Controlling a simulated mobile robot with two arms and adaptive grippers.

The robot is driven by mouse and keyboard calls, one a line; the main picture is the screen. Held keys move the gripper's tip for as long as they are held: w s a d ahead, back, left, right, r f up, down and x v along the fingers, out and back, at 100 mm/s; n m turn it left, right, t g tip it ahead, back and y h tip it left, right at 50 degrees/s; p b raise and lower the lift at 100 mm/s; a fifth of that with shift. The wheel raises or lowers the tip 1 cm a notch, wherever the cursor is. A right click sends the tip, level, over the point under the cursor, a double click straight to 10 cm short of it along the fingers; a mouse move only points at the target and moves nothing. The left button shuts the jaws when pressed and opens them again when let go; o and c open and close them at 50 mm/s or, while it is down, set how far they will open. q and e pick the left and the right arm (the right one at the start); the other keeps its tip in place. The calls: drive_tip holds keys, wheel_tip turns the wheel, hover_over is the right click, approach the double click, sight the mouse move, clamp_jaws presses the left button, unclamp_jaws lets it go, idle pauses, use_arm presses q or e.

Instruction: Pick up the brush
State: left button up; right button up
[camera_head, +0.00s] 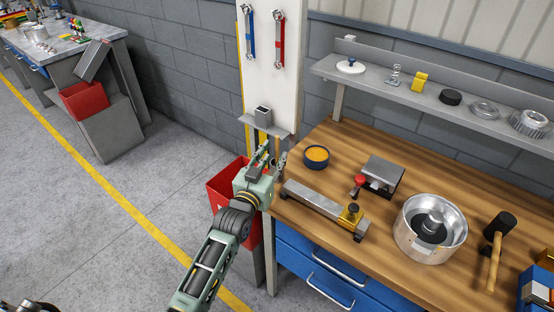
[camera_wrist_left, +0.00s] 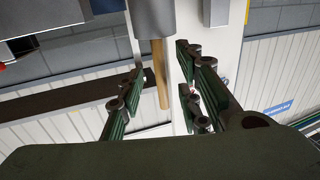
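A thin wooden handle (camera_wrist_left: 160,75) shows in the left wrist view, running down from a grey rounded holder (camera_wrist_left: 152,18). It looks like the brush, but its bristle end is not seen. My left gripper (camera_wrist_left: 165,100) is open, with its finger pairs apart on either side of the handle in the picture; no contact shows. In the head view my left gripper (camera_head: 270,156) is beside the workbench's left corner, just below a small grey holder (camera_head: 262,116) on a wall bracket.
The wooden workbench (camera_head: 335,140) holds an orange-filled bowl (camera_head: 317,155), a metal bar fixture (camera_head: 318,205), a silver drum (camera_head: 430,230) and a mallet (camera_head: 495,245). A red bin (camera_head: 222,185) stands below my left gripper. Wrenches hang above the holder. Open floor lies left.

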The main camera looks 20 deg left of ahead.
sight(276, 152)
use_arm(q)
drive_tip(key=shift+w+d, duration=0.15)
drive_tip(key=shift+w, duration=1.5)
drive_tip(key=shift+c, duration=0.4)
clamp_jaws()
